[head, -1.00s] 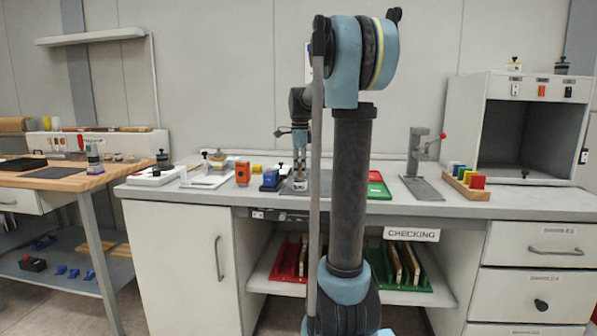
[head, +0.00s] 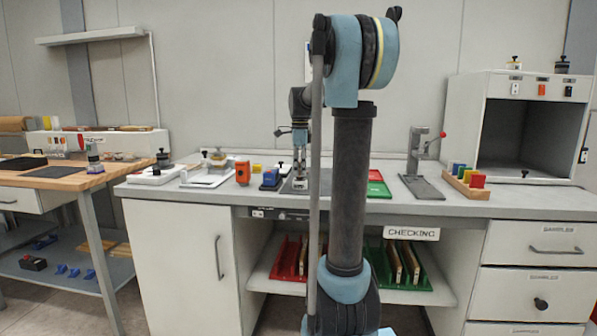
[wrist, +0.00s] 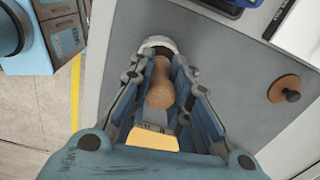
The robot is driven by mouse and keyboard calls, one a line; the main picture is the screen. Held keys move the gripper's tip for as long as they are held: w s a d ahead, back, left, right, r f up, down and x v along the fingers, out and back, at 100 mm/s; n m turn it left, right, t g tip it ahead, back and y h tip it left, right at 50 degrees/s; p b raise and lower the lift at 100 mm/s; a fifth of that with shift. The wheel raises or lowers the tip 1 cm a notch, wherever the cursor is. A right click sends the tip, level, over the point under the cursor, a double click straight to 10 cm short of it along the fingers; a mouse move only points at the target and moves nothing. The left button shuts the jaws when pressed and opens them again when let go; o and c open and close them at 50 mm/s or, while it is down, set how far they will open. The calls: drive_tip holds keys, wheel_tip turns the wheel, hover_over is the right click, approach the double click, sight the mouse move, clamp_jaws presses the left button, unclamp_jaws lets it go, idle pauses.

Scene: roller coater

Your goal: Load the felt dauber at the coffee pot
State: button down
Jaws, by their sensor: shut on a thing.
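My gripper (head: 299,180) is low over a grey mat on the bench, left of my arm column in the head view. In the wrist view its fingers (wrist: 164,75) are closed around a tan, cork-coloured handle (wrist: 160,92), which appears to be the felt dauber. A pale round rim (wrist: 157,44) shows at the far end of the handle, probably the coffee pot. The dauber's felt end is hidden, so I cannot tell whether it is inside the rim. A brown disc with a knob (wrist: 285,88), which looks like a lid, lies apart to the right.
Red and green trays (head: 377,187) lie to the right. A lever press (head: 419,165) and a wooden rack of coloured blocks (head: 466,178) stand further right.

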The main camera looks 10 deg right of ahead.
drive_tip(key=shift+r, duration=0.1)
drive_tip(key=shift+r, duration=3.35)
